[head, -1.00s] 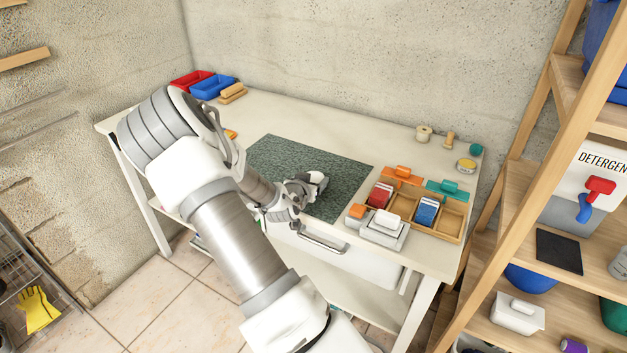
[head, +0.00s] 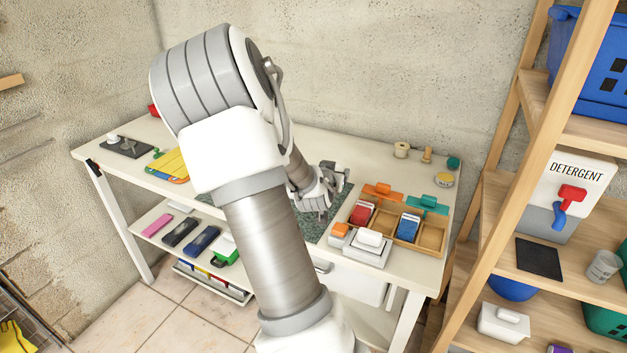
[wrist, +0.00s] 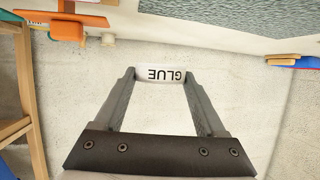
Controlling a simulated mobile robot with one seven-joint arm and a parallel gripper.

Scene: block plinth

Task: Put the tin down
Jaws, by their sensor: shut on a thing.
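A white tin lettered GLUE (wrist: 160,76) is held between the two fingertips of my gripper (wrist: 160,82). Its lettering appears upside down in the wrist view. In the head view my gripper (head: 328,198) is over the right part of the dark green mat (head: 312,229) on the white table (head: 310,137). The held tin cannot be made out there, hidden by the gripper. Whether it touches the mat cannot be told.
Right of the mat stand a wooden divided tray (head: 432,239) with red and blue packets, and a white lidded box (head: 366,250). A small round container (head: 444,180) and spools are at the back right. Yellow folders (head: 170,165) lie at left. A wooden shelf (head: 500,200) is close on the right.

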